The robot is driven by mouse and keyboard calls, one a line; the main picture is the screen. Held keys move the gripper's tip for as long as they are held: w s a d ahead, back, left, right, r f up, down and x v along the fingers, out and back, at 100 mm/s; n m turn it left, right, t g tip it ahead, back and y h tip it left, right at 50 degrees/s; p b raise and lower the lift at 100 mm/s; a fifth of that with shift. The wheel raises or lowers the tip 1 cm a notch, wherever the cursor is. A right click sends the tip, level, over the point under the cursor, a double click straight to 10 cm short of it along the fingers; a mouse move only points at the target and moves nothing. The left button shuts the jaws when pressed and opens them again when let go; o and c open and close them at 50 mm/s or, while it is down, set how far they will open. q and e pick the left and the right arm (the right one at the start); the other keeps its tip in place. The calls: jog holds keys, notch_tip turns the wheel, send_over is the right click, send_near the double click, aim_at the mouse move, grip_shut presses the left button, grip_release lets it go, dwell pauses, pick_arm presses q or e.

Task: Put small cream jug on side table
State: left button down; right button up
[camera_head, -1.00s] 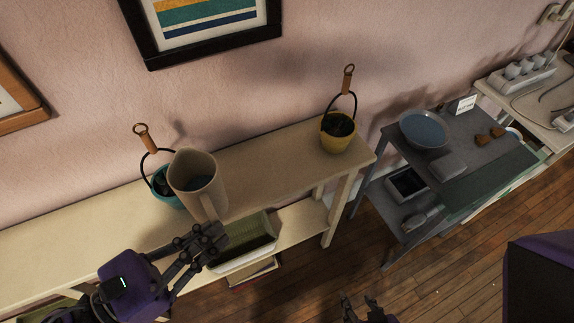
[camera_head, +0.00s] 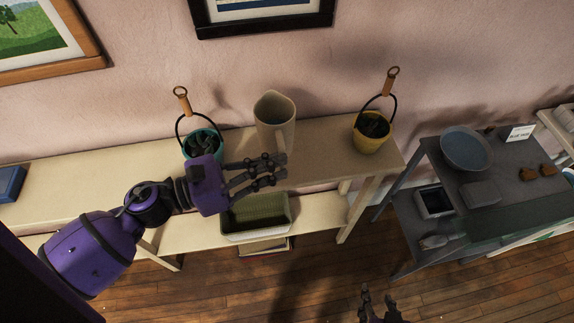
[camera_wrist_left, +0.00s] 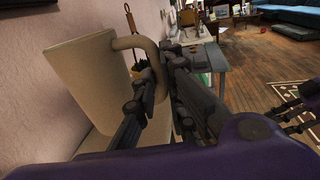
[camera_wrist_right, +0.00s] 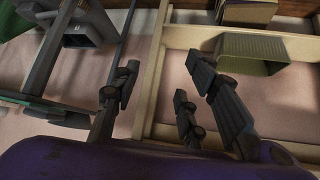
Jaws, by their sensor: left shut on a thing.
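The cream jug (camera_head: 274,118) is upright over the cream console table (camera_head: 325,150), between a teal pot and a yellow pot. I cannot tell whether its base touches the tabletop. My left gripper (camera_head: 275,170) is shut on the jug's handle, at the front of the jug. The left wrist view shows the jug body (camera_wrist_left: 80,90) beside the fingers (camera_wrist_left: 165,85) and its curved handle running into them. My right gripper (camera_head: 376,298) is low in front of the tables, empty, with its fingers (camera_wrist_right: 155,95) spread apart.
The teal pot (camera_head: 203,145) and yellow pot (camera_head: 371,132) have upright hooped handles. A green basket (camera_head: 255,214) sits on the lower shelf. At right, a grey two-level table (camera_head: 437,158) bears a blue bowl (camera_head: 466,148), a grey block (camera_head: 481,194) and small brown items (camera_head: 536,172).

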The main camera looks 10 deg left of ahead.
pick_arm(q)
jog(key=w+f, duration=0.1)
jog(key=f, duration=0.1)
jog(key=w+d+f, duration=0.1)
jog(key=w+f, duration=0.1)
jog(key=f, duration=0.1)
jog(key=w+d+f, duration=0.1)
jog(key=w+f, duration=0.1)
jog(key=f, duration=0.1)
jog(key=shift+w+d+f, duration=0.1)
jog(key=shift+d+f, duration=0.1)
jog(key=shift+f, duration=0.35)
pick_arm(e)
jog(key=shift+s+d+f, duration=0.1)
jog(key=shift+s+f, duration=0.2)
jog(key=shift+s, duration=0.1)
pick_arm(q)
jog(key=shift+f+b, duration=0.1)
jog(key=shift+b, duration=0.2)
pick_arm(e)
jog(key=shift+f, duration=0.1)
pick_arm(q)
jog(key=shift+f, duration=0.2)
jog(key=c, duration=1.8)
grip_release()
jog(key=shift+r, duration=0.1)
pick_arm(e)
jog(key=shift+s, duration=0.1)
